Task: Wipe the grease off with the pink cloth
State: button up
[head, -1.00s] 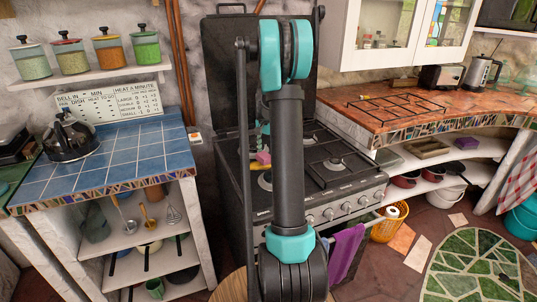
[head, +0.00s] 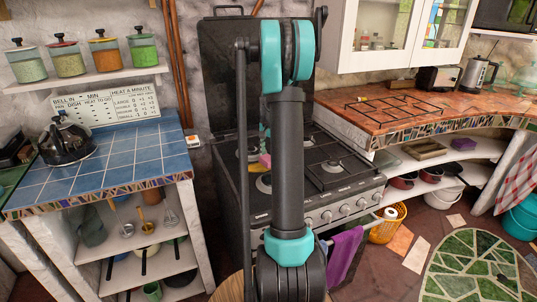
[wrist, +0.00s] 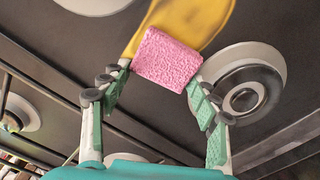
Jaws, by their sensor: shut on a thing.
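The pink cloth (wrist: 168,57) is a small textured block between the fingertips of my gripper (wrist: 158,75) in the wrist view. My gripper is shut on it. The cloth also shows as a small pink patch (head: 265,160) left of my arm in the head view. A glossy yellow grease patch (wrist: 195,22) lies on the dark hob, beyond the cloth in the wrist view. The cloth overlaps its near edge in the picture; I cannot tell whether they touch. My arm hides most of the gripper in the head view.
The stove (head: 345,195) has burners and raised grates near the gripper; a round burner (wrist: 242,95) is right of the cloth. The upright lid (head: 225,75) stands behind. A blue-tiled counter (head: 110,160) is at left, an orange-tiled counter (head: 440,112) at right.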

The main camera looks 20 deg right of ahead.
jog(key=shift+s+a+f, duration=0.1)
jog(key=shift+s+f, duration=0.05)
jog(key=shift+s, duration=2.6)
jog(key=shift+o, duration=0.2)
jog(key=shift+s+r, duration=0.1)
jog(key=shift+r, duration=2.4)
jog(key=shift+c, duration=0.2)
jog(key=shift+r, duration=0.55)
jog(key=shift+w+r, duration=0.1)
jog(key=shift+w, duration=0.1)
notch_tip(320, 180, up, 3)
jog(key=shift+f, duration=0.1)
jog(key=shift+w, duration=0.1)
